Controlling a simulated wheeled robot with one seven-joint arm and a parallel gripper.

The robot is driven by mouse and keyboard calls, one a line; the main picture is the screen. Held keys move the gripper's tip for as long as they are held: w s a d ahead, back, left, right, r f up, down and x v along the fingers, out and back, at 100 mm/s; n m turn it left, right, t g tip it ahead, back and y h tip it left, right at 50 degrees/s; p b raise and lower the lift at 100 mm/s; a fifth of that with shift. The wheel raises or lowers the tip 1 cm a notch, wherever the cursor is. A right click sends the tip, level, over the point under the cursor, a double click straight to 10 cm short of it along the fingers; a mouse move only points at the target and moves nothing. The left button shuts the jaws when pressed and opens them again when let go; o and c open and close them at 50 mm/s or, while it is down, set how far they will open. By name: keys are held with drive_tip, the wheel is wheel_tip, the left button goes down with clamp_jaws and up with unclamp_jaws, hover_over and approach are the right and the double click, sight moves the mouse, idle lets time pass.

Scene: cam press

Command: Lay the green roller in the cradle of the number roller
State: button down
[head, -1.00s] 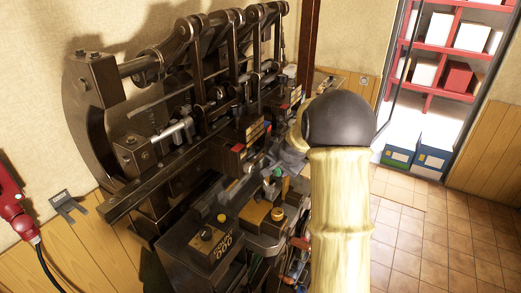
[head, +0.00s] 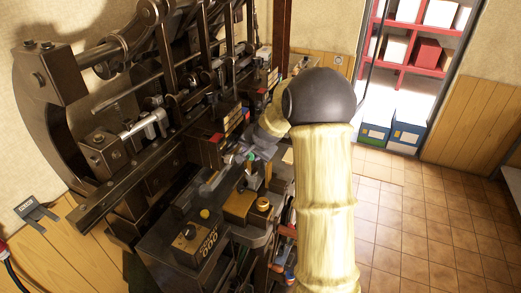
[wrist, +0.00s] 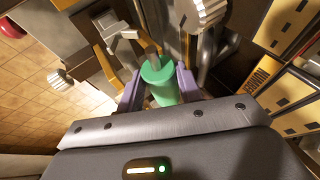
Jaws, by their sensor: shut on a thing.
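In the wrist view, my gripper (wrist: 158,84) has its two purple fingers shut on the green roller (wrist: 158,80), a smooth green cylinder with a grey stub at its far end. The roller is held clear between the fingers and points away from the wrist. In the head view, a small green patch (head: 252,155) beside the machine's bench looks like the roller; the fingers are too small there to make out. I cannot tell for certain which part is the number roller's cradle.
The dark metal press (head: 110,165) fills the left, with rods and levers. A counter block (head: 196,240) and a yellow-brown block (head: 239,205) stand on its front bench. The tiled floor (head: 420,220) on the right is clear.

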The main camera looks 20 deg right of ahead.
drive_tip(key=shift+s+d+f+b, duration=0.1)
drive_tip(key=shift+d+f+b, duration=0.15)
drive_tip(key=shift+f+b, duration=0.7)
drive_tip(key=shift+w+d+f+b, duration=0.1)
drive_tip(key=shift+d+f+b, duration=0.15)
drive_tip(key=shift+f+b, duration=0.7)
drive_tip(key=shift+s+d+f+b, duration=0.1)
drive_tip(key=shift+d+f+b, duration=0.15)
drive_tip(key=shift+f+b, duration=0.7)
drive_tip(key=shift+f+p, duration=0.25)
drive_tip(key=shift+p, duration=0.1)
drive_tip(key=c, duration=0.9)
unclamp_jaws()
drive_tip(key=shift+o, duration=0.2)
drive_tip(key=shift+s+f, duration=0.1)
